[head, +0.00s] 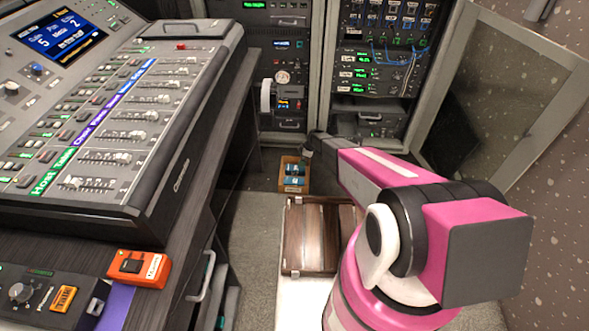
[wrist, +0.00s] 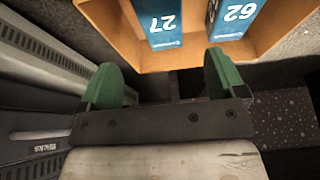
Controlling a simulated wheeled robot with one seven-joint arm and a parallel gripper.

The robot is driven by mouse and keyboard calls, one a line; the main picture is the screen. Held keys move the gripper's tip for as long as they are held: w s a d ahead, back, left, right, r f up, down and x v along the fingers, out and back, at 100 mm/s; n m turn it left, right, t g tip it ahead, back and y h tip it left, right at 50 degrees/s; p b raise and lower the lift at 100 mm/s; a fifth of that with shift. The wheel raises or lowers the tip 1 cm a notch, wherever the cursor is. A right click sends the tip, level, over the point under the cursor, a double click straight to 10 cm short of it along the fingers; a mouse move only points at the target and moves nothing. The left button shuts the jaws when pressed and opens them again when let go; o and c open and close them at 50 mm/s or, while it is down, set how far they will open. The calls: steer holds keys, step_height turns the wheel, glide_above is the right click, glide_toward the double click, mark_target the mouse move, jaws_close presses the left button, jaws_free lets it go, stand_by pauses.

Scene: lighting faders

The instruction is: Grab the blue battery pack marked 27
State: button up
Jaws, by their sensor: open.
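The blue battery pack marked 27 (wrist: 165,28) lies in a wooden box (wrist: 192,62) at the top of the wrist view, its upper end cut off. A second blue pack (wrist: 236,16), which appears marked 62, lies to its right. In the head view the box (head: 294,190) stands on the floor with blue packs inside; their numbers are too small to read there. My gripper (wrist: 165,80) is open and empty, its green fingertips (wrist: 218,73) spread just below the box's near wall in the wrist view. In the head view its end is small and dark beside the box.
A mixing console (head: 130,110) on a dark desk fills the left side. Equipment racks (head: 370,75) stand behind the box, with an open glass door (head: 500,90) at right. An orange device (head: 138,268) sits on the desk. Carpet (head: 250,235) is clear in front.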

mark_target(296, 168)
steer(key=shift+x, duration=5.1)
steer(key=shift+s+d+f, duration=0.1)
steer(key=shift+s+f, duration=0.1)
steer(key=shift+f, duration=0.1)
steer(key=c, duration=1.5)
steer(key=shift+r, duration=0.1)
